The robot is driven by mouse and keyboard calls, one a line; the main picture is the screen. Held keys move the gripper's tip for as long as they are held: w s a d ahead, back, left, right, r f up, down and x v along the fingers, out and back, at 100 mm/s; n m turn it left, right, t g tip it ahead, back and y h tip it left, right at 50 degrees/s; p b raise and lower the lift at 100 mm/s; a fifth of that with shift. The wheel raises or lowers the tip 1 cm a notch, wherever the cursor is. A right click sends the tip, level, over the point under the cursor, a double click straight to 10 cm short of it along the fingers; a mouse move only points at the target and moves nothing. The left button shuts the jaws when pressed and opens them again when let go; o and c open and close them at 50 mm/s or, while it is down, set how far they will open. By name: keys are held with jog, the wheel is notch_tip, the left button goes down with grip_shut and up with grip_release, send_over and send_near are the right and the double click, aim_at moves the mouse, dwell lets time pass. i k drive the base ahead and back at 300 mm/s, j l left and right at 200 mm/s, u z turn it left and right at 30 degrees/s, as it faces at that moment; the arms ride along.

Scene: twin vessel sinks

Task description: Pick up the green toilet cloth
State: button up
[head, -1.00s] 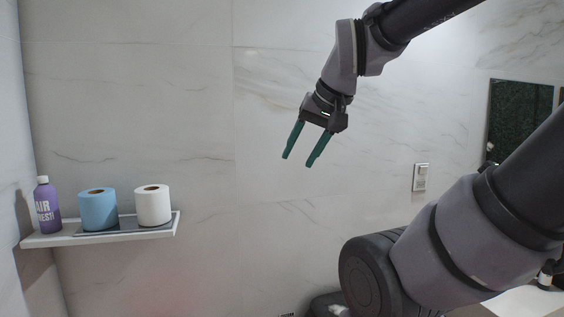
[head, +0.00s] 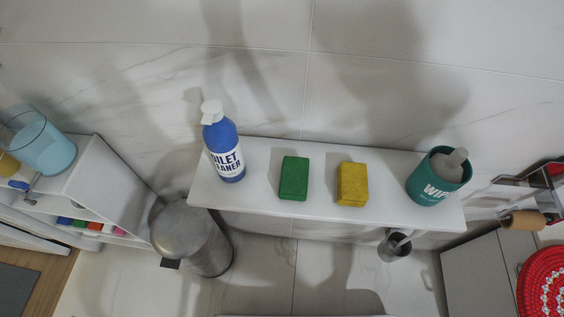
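A green cloth (head: 294,178), a folded block shape, lies flat on a white wall shelf (head: 269,156) in the head view. It is between a blue toilet cleaner bottle on its left and a yellow cloth (head: 352,184) on its right, apart from both. Nothing covers it. My gripper is outside the current view, so its distance from the cloth does not show.
The toilet cleaner bottle (head: 224,150) stands upright at the shelf's left end. A green wipes canister (head: 437,178) stands at the right end. Below are a metal bin (head: 192,240) and a toilet brush holder (head: 394,246). A white cabinet (head: 110,185) is at left.

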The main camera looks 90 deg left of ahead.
aim_at(294, 177)
jog(key=u, duration=3.3)
jog(key=z, duration=3.8)
jog(key=u, duration=3.75)
